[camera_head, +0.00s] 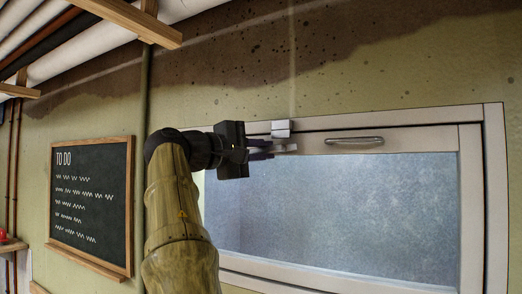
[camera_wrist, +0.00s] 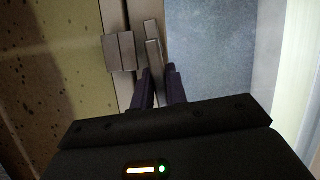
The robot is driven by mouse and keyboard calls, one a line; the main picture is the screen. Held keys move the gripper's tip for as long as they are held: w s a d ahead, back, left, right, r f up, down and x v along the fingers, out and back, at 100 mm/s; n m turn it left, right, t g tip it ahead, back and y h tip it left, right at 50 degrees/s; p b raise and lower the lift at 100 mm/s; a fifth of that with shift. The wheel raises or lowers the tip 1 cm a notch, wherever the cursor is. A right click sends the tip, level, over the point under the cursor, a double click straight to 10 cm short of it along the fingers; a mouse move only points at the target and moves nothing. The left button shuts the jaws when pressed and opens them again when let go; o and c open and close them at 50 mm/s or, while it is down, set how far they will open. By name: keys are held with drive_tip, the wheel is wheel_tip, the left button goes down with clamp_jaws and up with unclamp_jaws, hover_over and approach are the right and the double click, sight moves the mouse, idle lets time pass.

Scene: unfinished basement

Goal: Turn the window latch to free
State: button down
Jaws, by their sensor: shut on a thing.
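The window latch (camera_head: 281,129) is a small pale metal piece at the top edge of the window frame, with a flat lever (camera_head: 287,148) below it. My gripper (camera_head: 271,150) reaches it from the left and is shut on the lever. In the wrist view the lever (camera_wrist: 153,57) runs between the two dark fingers of my gripper (camera_wrist: 159,76), and the latch's square block (camera_wrist: 120,52) sits just left of it. The fingers hide the lever's near end. The window (camera_head: 345,200) appears closed, with a frosted pane and a pale frame.
A metal pull handle (camera_head: 354,141) is on the window's top rail, right of the latch. A chalkboard (camera_head: 92,205) hangs on the wall at left. A vertical pipe (camera_head: 139,150) runs beside it. Wooden beams (camera_head: 130,20) and pipes are overhead at upper left.

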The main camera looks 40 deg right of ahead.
drive_tip(key=shift+s+d+r, duration=0.1)
drive_tip(key=shift+s, duration=0.05)
drive_tip(key=c, duration=1.4)
unclamp_jaws()
drive_tip(key=shift+a, duration=0.25)
drive_tip(key=a+f+b, duration=0.1)
drive_tip(key=a, duration=1.5)
drive_tip(key=shift+s+a, duration=0.25)
drive_tip(key=shift+a, duration=0.1)
drive_tip(key=shift+a, duration=0.15)
drive_tip(key=shift+w, duration=0.1)
